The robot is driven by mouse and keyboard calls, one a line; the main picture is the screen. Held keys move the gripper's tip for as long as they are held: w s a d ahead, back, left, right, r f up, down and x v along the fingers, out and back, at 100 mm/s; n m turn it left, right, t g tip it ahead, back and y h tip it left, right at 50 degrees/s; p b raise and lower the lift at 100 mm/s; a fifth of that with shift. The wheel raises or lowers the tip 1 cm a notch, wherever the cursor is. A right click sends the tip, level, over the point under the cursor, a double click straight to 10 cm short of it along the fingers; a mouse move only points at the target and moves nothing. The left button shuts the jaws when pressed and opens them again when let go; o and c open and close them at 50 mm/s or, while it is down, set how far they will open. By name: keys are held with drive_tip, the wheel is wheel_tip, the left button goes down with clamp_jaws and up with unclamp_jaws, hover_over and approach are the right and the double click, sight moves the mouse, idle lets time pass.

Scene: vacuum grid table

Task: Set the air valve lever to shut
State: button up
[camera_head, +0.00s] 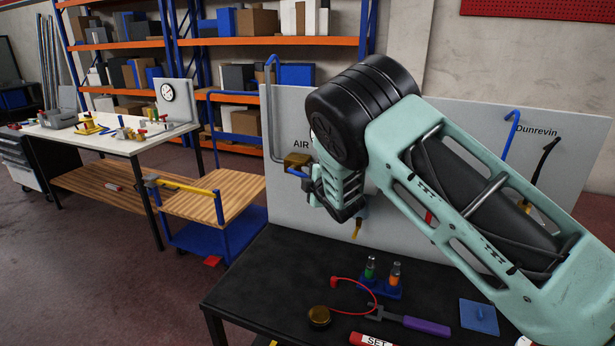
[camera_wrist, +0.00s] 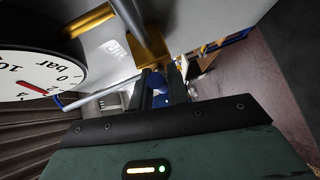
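The air valve has a brass body (camera_head: 297,160) on the grey panel, beside the AIR label, in the head view. Its blue lever (camera_head: 298,173) sticks out just below the body towards my gripper. In the wrist view the blue lever (camera_wrist: 159,99) shows between the two dark fingers of my gripper (camera_wrist: 163,85). The fingers stand apart around it; whether they press on it I cannot tell. My arm hides much of the panel in the head view. A round pressure gauge (camera_wrist: 35,62) with a red needle is close at left in the wrist view.
A black table (camera_head: 265,290) before the panel holds a blue holder (camera_head: 385,290), a purple-handled tool (camera_head: 427,326), a red cable (camera_head: 350,282) and a blue plate (camera_head: 479,316). A grey pipe (camera_head: 266,110) rises above the valve. A wooden cart (camera_head: 215,190) stands left.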

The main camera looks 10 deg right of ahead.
clamp_jaws()
drive_tip(key=shift+f, duration=0.15)
